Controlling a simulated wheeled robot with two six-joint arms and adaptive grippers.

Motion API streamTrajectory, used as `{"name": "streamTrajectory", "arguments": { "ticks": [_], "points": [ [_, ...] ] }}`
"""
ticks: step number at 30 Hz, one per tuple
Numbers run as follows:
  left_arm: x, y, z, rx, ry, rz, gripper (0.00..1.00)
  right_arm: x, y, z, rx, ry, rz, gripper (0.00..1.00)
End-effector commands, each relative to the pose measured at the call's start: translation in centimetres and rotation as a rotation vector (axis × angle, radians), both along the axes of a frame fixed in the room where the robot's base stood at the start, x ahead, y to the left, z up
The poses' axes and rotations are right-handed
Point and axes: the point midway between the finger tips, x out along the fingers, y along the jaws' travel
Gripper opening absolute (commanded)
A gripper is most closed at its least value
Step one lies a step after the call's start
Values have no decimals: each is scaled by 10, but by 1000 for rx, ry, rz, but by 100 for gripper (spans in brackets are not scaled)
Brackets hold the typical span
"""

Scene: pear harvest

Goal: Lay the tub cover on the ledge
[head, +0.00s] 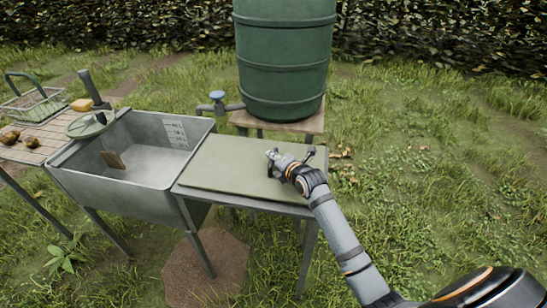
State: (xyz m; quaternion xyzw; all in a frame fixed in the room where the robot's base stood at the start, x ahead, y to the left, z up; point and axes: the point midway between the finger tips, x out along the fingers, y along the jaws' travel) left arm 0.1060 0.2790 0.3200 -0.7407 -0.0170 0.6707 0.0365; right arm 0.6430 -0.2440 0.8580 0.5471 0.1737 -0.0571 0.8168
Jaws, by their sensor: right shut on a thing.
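The tub cover (228,164) is a flat, pale green board. It lies over the grey ledge (244,203) at the right of the tub (120,185), and appears level. Whether it touches the ledge all along cannot be told. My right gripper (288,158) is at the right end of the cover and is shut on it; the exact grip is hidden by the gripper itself. The tub is open at the top, with a small brown piece (112,160) inside. My left gripper is not in view.
A green barrel (285,60) on a wooden stand and a blue-handled tap (217,97) stand behind the ledge. At left, a slatted rack (45,135) holds a wire basket (35,103), a yellow block (82,105) and brown fruit. A round green item (90,125) sits at the tub's left rim.

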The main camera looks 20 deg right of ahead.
Motion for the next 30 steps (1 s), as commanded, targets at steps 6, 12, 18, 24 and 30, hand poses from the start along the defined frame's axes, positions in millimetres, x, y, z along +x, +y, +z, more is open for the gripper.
{"name": "streamTrajectory", "arguments": {
  "ticks": [6, 12, 18, 24, 30],
  "points": [
    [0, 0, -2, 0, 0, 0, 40, -1, 2, -3, -1, -2, 0, 0],
    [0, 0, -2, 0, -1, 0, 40, -1, 2, -3, -1, -2, 0, 0],
    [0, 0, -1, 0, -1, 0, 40, -1, 2, -3, 0, -2, 0, 38],
    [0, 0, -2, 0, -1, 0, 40, -1, 2, -4, 0, -1, 0, 40],
    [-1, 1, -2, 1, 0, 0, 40, -10, 0, -3, -2, 4, 0, 40]
  ]
}}
